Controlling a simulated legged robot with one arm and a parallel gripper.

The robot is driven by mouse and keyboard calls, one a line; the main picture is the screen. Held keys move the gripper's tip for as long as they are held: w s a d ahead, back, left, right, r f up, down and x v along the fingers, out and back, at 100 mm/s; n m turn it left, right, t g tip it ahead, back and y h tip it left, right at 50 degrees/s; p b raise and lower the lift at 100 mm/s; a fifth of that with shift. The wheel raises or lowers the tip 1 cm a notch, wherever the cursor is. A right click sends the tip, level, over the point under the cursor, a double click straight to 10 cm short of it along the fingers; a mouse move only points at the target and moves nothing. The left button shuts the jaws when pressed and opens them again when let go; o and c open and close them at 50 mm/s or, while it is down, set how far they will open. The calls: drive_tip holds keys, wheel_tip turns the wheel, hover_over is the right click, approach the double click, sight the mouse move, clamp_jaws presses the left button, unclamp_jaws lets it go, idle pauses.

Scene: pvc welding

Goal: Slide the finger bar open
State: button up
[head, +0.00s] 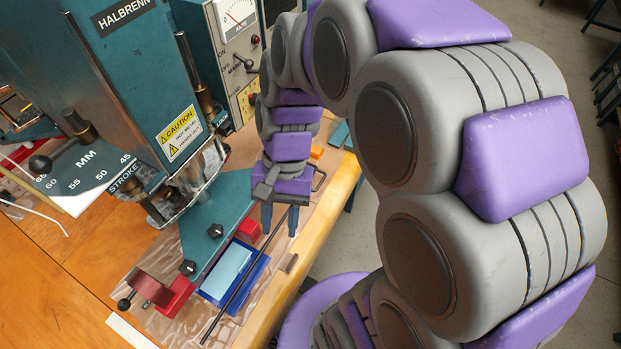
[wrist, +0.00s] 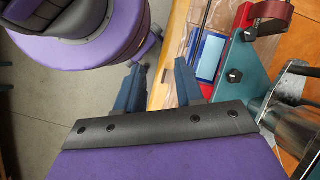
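A long thin black bar (head: 245,275), which looks like the finger bar, runs diagonally along the front of the green press in the head view. Its upper end reaches up to my gripper (head: 280,222). My gripper's two blue fingers point down over the table's front edge, apart, with nothing seen held between them. In the wrist view my gripper (wrist: 160,85) is open, with floor and the table edge between the fingers. A thin dark bar (wrist: 206,15) shows there beyond the right finger. I cannot tell whether a finger touches the bar.
A blue tray (head: 258,271) with a pale blue piece lies beside the bar. Red blocks (head: 176,298) flank it, one with a dark red curved part and black knob. The press (head: 135,75) and a control box (head: 238,45) stand behind. Open floor lies right of the table.

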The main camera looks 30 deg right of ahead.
drive_tip(key=w+d+f+m+y, duration=0.2)
drive_tip(key=w+m+y, duration=0.1)
drive_tip(key=w+m, duration=0.4)
drive_tip(key=m+t+y, duration=0.7)
drive_tip(key=m+t, duration=0.1)
drive_tip(key=m, duration=1.3)
hover_over(316, 184)
drive_tip(key=s+d, duration=0.2)
drive_tip(key=s, duration=0.3)
wheel_tip(316, 184, down, 19)
drive_tip(key=s+d+f+m+t+h, duration=0.1)
drive_tip(key=s+d+f+m+t, duration=0.5)
drive_tip(key=d+f+m, duration=0.45)
drive_tip(key=shift+n+g, duration=0.5)
drive_tip(key=shift+n, duration=0.15)
drive_tip(key=x, duration=0.5)
drive_tip(key=f+b+x, duration=0.1)
drive_tip(key=x, duration=0.5)
drive_tip(key=f+b+x, duration=0.1)
drive_tip(key=x, duration=0.5)
drive_tip(key=shift+s+a+f, duration=0.1)
drive_tip(key=shift+s, duration=0.15)
drive_tip(key=shift+s, duration=0.1)
clamp_jaws()
drive_tip(key=shift+a+f, duration=0.1)
